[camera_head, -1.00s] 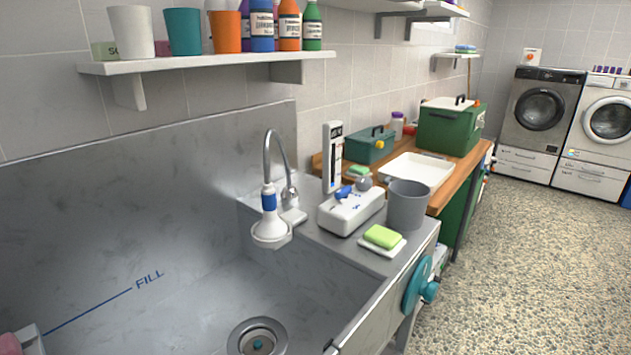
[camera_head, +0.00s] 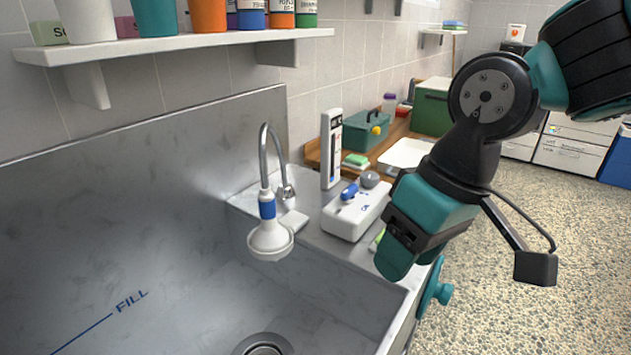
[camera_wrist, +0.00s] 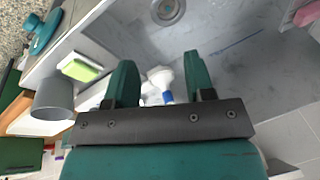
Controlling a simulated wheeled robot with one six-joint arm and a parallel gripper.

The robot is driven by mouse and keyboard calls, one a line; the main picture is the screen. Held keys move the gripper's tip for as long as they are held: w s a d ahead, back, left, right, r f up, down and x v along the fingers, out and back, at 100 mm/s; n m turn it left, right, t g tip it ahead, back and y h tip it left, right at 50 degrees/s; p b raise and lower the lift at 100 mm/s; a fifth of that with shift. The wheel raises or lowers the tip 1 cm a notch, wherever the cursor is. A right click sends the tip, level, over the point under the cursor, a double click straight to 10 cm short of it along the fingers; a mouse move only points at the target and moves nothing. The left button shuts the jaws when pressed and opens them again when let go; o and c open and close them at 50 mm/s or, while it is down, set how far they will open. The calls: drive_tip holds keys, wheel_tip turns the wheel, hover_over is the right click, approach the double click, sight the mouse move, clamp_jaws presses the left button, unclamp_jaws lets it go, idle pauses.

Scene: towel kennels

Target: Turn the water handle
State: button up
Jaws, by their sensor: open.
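The white control box (camera_head: 356,212) stands on the ledge at the tub's right end. A blue lever handle (camera_head: 349,191) and a grey knob (camera_head: 370,179) sit on top of it. My gripper (camera_head: 397,255) hangs to the right of the box and nearer the camera, apart from it. In the wrist view my gripper (camera_wrist: 158,75) is open, with nothing between its fingers. The spray head (camera_head: 270,240) on the curved tap stands left of the box and shows beyond the fingers in the wrist view (camera_wrist: 160,77). The blue handle cannot be made out in the wrist view.
A teal wheel (camera_head: 436,292) is on the tub's outer side. A shelf with cups (camera_head: 180,43) overhangs the tub (camera_head: 180,300), whose basin is mostly clear.

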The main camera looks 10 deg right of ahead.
drive_tip(key=w+r+m+t+h+p, duration=0.3)
drive_tip(key=w+m, duration=0.4)
drive_tip(key=w, duration=1.2)
drive_tip(key=m+h+p, duration=0.2)
drive_tip(key=m+h, duration=0.1)
drive_tip(key=m, duration=0.4)
approach(349, 188)
drive_tip(key=p+x, duration=0.3)
drive_tip(key=x, duration=0.6)
drive_tip(key=shift+f, duration=0.3)
clamp_jaws()
